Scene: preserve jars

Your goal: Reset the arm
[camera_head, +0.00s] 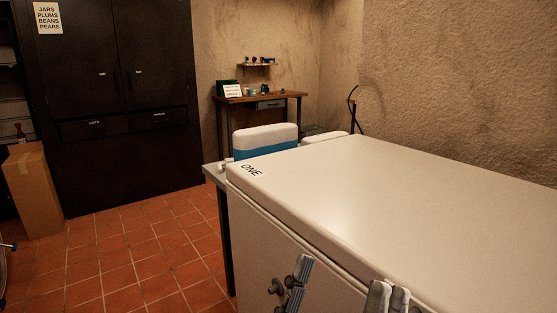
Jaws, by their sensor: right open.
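My right gripper (342,277) is at the bottom edge of the head view, in front of the large white chest marked "ONE" (400,190). Its grey fingers are spread wide apart, with only the chest's front and lid edge showing between them. I see nothing held in it. The rest of my right arm is below the picture. My left gripper is not in view.
The chest's closed, bare lid fills the right side. Behind it are a blue-and-white box (264,139) and a wooden workbench (262,98). A dark cabinet (125,100) and cardboard box (32,189) stand left. The tiled floor (135,255) between is clear.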

